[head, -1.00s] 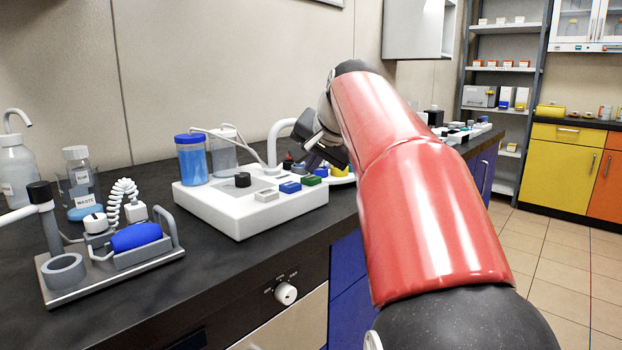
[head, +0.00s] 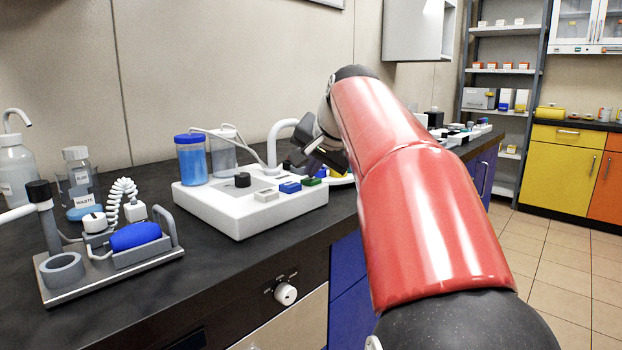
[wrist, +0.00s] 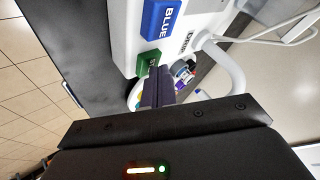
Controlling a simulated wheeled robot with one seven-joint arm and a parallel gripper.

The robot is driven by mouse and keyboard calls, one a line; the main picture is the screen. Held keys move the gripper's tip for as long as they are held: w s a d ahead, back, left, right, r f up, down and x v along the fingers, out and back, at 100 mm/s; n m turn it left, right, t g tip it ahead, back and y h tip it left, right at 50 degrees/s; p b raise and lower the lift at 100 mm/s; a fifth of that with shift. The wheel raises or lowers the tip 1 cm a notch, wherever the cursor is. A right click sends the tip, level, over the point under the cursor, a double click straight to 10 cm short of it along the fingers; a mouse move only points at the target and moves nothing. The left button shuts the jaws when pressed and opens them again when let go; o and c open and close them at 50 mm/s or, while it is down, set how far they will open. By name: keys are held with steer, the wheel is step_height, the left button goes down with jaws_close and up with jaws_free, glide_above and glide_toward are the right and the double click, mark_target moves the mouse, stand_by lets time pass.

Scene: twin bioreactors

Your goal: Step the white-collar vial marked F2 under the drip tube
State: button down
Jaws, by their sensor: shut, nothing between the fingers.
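My gripper (head: 312,163) is shut and empty, pointing down by the right end of the white bioreactor unit (head: 225,212). In the wrist view its closed fingertips (wrist: 158,72) overlap the edge of the green button (wrist: 148,62); I cannot tell whether they touch it. The blue button (wrist: 160,20), lettered BLUE, is beside it. Small vials (wrist: 183,70) with mixed colours stand on a white round plate (wrist: 133,97), partly hidden by the fingers. No F2 mark is readable. The white arched tube (wrist: 228,68) rises over them; its outlet is not clear.
Blue (head: 193,160) and clear (head: 224,155) vessels stand on the unit's back. A pump stand with a blue cylinder (head: 136,236) is at left, with a waste bottle (head: 78,185) behind. The dark bench front (head: 130,310) is clear.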

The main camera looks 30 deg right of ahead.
mark_target(313, 181)
steer(key=shift+r, duration=0.1)
steer(key=shift+r+p, duration=0.75)
steer(key=shift+p, duration=0.15)
step_height(313, 181, up, 5)
steer(key=p, duration=0.4)
steer(key=shift+p, duration=0.4)
